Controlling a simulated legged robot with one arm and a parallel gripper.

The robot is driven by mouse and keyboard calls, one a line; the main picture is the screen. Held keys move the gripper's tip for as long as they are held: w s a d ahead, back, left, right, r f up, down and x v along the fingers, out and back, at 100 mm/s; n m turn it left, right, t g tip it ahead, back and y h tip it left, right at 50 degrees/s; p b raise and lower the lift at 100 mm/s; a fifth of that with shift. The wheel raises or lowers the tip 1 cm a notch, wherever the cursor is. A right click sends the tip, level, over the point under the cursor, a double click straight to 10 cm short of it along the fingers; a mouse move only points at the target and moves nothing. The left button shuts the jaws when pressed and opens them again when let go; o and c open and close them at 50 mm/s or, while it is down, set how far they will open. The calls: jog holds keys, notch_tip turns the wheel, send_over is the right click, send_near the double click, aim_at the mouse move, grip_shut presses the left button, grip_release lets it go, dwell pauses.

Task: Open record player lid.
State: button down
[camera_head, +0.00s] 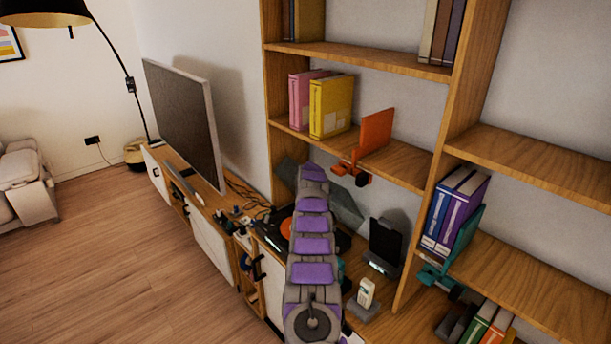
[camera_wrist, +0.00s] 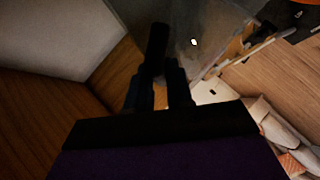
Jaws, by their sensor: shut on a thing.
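The record player (camera_head: 342,240) sits on the low wooden cabinet, partly hidden behind my arm; part of an orange-centred record shows on it. Its grey see-through lid (camera_head: 347,207) stands raised and tilted, showing on both sides of my arm. In the wrist view the lid (camera_wrist: 205,40) is a hazy panel just beyond my fingers. My gripper (camera_wrist: 160,72) is shut on a dark piece at the lid's edge. In the head view my gripper is hidden behind my arm. The exact contact is too dark to make out.
A wooden shelf unit (camera_head: 445,143) with binders and an orange bookend (camera_head: 376,132) rises close behind and right. A television (camera_head: 185,115) stands left on the cabinet. A dark stand (camera_head: 384,245) and a white handset (camera_head: 365,291) are right of the player.

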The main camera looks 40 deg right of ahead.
jog(key=c, duration=1.1)
grip_release()
jog(key=shift+d+f, duration=0.1)
jog(key=b+v, duration=0.2)
jog(key=b, duration=0.2)
jog(key=shift+s+a, duration=0.2)
jog(key=shift+s+a+r, duration=0.35)
jog(key=shift+s+r, duration=0.4)
jog(key=p+v, duration=0.5)
jog(key=p, duration=0.2)
jog(key=shift+r, duration=0.1)
